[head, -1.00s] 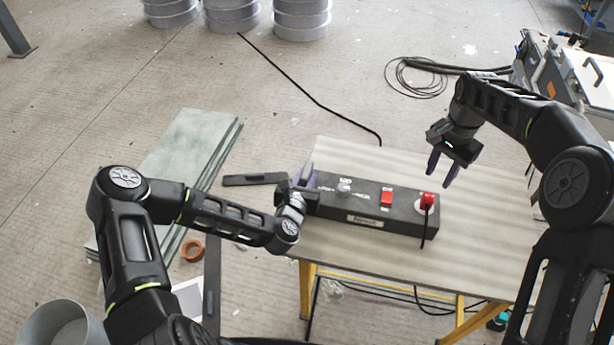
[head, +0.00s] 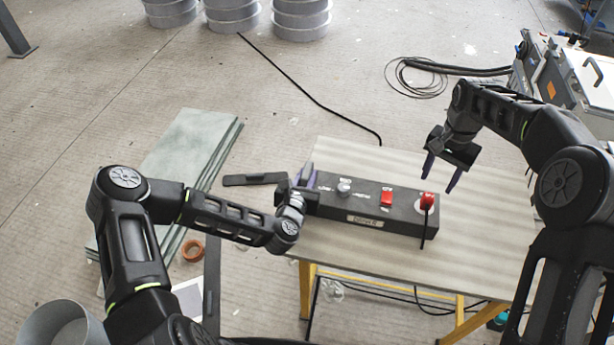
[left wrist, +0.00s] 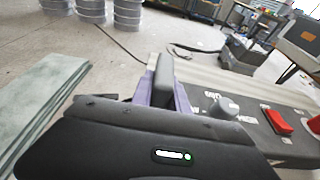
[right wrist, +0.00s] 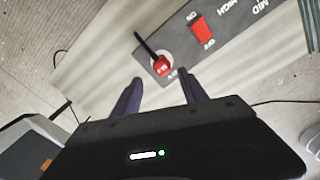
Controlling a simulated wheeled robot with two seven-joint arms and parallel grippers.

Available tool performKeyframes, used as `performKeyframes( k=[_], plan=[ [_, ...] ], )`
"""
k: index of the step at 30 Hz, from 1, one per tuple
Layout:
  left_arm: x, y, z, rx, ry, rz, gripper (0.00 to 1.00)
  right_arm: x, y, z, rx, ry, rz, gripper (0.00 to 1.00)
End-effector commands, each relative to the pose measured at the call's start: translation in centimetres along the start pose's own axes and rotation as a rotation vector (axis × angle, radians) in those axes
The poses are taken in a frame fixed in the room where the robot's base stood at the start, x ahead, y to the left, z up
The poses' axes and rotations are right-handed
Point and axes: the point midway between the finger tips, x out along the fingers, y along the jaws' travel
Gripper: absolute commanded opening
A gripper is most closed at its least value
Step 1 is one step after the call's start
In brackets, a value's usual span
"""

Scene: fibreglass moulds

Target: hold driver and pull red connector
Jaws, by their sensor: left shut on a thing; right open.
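The driver is a long black box (head: 368,203) on the table, with a grey knob (head: 345,186), a red switch (head: 386,198) and a red connector (head: 427,201) with a black cable at its right end. The connector also shows in the right wrist view (right wrist: 161,65), seated in a pale round socket. My left gripper (head: 307,181) is shut on the left end of the driver; its fingers show in the left wrist view (left wrist: 163,82). My right gripper (head: 440,177) is open and empty, just above and behind the connector, fingers pointing down; the connector is beyond its fingertips in the right wrist view (right wrist: 158,90).
The table (head: 480,235) has bare room to the right of the driver. Green-grey sheets (head: 185,150) lie on the floor at left. A black cable (head: 310,90) runs along the floor behind. A machine (head: 560,70) stands at back right.

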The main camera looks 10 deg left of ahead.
Motion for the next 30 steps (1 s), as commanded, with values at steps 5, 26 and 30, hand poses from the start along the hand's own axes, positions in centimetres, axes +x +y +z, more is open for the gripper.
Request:
performKeyframes(
  k=[5,26,30],
  plan=[
    [0.0,0.0,0.0,0.000,0.000,0.000,0.00,0.7,-0.1,-0.1,-0.269,0.003,-0.003,0.51],
    [0.0,0.0,0.0,0.000,0.000,0.000,0.00,1.3,-0.2,-0.2,-0.463,0.011,-0.009,0.51],
    [0.0,0.0,0.0,0.000,0.000,0.001,0.00,2.3,-0.2,-0.2,-0.462,0.010,-0.008,0.51]
  ],
)
